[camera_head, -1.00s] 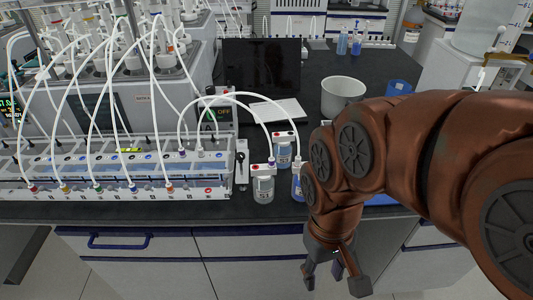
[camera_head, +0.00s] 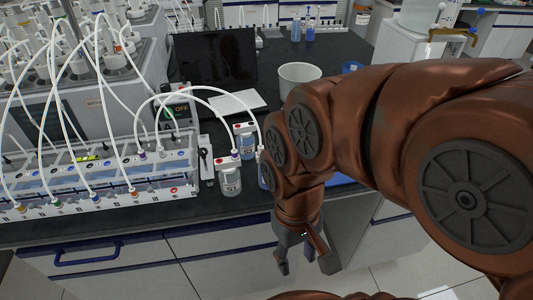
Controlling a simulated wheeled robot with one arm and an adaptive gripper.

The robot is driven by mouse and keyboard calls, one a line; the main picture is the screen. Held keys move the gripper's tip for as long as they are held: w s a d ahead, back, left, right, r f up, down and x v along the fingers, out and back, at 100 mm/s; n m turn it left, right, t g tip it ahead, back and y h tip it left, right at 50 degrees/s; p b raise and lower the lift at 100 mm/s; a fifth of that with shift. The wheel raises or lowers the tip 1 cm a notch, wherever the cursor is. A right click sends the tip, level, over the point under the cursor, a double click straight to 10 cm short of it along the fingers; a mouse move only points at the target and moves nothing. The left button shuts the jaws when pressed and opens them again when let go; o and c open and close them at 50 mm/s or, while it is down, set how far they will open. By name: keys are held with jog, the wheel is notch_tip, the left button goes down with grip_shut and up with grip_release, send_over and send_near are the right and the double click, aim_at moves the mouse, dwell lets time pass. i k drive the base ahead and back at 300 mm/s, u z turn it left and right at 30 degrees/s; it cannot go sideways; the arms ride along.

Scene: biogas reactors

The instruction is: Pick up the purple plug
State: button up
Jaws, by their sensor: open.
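A small purplish plug (camera_head: 235,154) sits at the end of a white tube, on the cap of a clear bottle (camera_head: 230,182) at the front of the bench. The tube arcs left to another small purplish plug (camera_head: 142,155) on the white rack (camera_head: 110,195). Both plugs are tiny here, so their exact colour is hard to tell. My gripper (camera_head: 305,263) points down, open and empty, in front of the bench edge. It is to the right of and nearer than the bottle, apart from both plugs.
A second bottle (camera_head: 245,140) stands just behind, and a third is partly hidden by my arm. A black monitor (camera_head: 215,57), white bowl (camera_head: 298,77) and blue cup (camera_head: 352,68) stand farther back. Drawers (camera_head: 120,258) front the bench. Dark bench top between bowl and monitor is clear.

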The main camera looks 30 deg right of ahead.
aim_at(234, 152)
jog(key=u, duration=0.3)
jog(key=k, duration=1)
jog(key=u, duration=1.6)
jog(key=i, duration=0.8)
jog(key=z, duration=0.8)
jog(key=i, duration=0.85)
jog(key=z, duration=0.95)
